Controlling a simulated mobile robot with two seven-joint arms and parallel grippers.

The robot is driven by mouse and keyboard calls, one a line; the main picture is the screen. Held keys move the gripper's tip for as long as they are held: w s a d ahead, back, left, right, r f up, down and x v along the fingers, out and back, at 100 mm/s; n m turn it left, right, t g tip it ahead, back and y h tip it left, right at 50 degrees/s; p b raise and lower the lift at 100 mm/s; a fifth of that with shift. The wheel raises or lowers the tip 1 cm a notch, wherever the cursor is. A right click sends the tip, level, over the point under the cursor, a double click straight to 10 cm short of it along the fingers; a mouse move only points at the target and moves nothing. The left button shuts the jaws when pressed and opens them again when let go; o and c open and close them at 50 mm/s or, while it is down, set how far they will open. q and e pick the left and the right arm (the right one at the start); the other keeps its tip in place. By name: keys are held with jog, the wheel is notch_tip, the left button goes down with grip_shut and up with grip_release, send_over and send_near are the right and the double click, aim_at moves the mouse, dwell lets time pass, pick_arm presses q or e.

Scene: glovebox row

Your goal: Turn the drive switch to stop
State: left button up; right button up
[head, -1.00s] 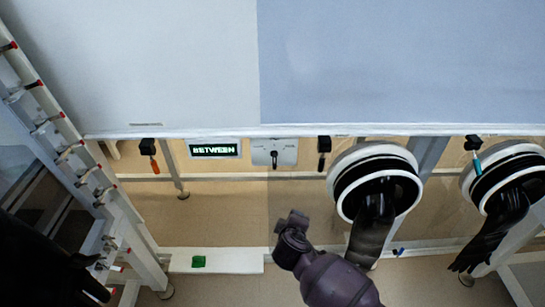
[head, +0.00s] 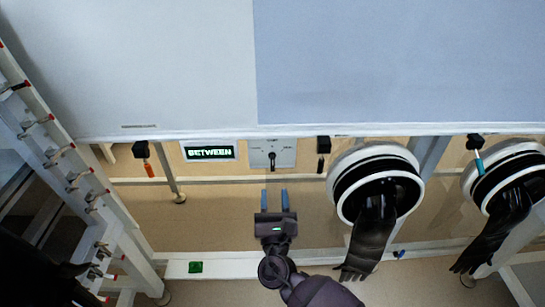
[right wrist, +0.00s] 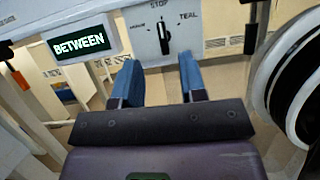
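The drive switch (head: 272,158) is a black knob on a pale plate (head: 285,153) under the glovebox edge. It also shows in the right wrist view (right wrist: 164,38), with STOP printed above the knob, TEAL at right and a less legible word at left. The knob stands about upright. A display (head: 209,152) to its left reads BETWEEN. My right gripper (head: 274,192) is below the switch, its two blue fingers apart and pointing up toward it, with nothing between them. It does not touch the knob. My left gripper cannot be made out; a dark arm part is at lower left.
Glove ports with black hanging gloves (head: 370,232) stand right of the switch. An orange-handled tool (head: 149,169) hangs left of the display, and a dark one (head: 321,164) hangs right of the switch. A rack with pegs (head: 62,150) is at left. A green block (head: 195,267) lies on a white ledge.

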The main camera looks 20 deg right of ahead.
aim_at(273, 160)
jog(key=x, duration=1.1)
jog(key=shift+f, duration=0.15)
jog(key=shift+c, duration=0.4)
grip_shut()
